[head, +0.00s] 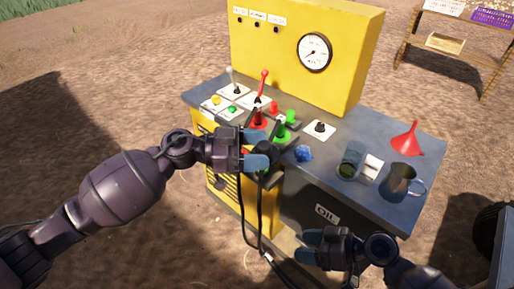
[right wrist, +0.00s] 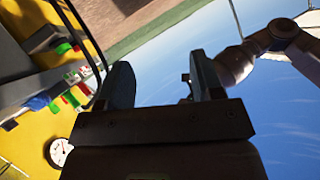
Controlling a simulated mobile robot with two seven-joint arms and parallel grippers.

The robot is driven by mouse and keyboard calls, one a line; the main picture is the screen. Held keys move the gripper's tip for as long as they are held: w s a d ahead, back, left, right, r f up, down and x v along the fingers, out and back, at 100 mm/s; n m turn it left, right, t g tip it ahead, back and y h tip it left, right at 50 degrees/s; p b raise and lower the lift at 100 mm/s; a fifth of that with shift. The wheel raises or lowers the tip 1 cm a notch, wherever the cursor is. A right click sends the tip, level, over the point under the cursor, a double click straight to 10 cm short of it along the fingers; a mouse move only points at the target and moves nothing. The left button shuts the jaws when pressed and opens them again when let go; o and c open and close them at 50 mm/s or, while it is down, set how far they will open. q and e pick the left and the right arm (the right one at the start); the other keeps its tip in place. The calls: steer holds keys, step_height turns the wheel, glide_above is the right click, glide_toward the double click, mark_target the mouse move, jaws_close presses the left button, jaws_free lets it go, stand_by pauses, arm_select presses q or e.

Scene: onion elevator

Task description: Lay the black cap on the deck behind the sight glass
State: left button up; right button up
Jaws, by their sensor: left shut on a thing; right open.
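My left gripper (head: 262,148) is shut at the front edge of the deck (head: 425,145), beside the red and green fittings. What it holds is dark and mostly hidden by the fingers, and I cannot tell whether it is the black cap. The sight glass (head: 350,163), a clear cylinder with green at its base, stands upright on the right part of the deck, apart from the gripper. My right gripper (head: 309,247) is open and empty, low in front of the bench; its two fingers also show in the right wrist view (right wrist: 163,82).
A white block (head: 372,167), a metal jug (head: 398,180) and a red funnel (head: 406,139) stand near the sight glass. A blue knob (head: 304,153) and a black knob (head: 320,127) lie left of it. The yellow gauge panel (head: 345,60) rises at the back. Black cables (head: 247,215) hang in front.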

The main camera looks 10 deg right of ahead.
steer(key=s+d+f+m+t+h, duration=0.3)
steer(key=s+d+f+m+h, duration=0.3)
steer(key=f, duration=0.3)
steer(key=w+d+r+m+t+h, duration=0.1)
steer(key=w+d+r+t+h, duration=0.1)
steer(key=d+h, duration=0.3)
steer(key=shift+w+d+t+h, duration=0.2)
steer(key=shift+t+h, duration=0.3)
steer(key=shift+t, duration=0.2)
steer(key=shift+r, duration=0.1)
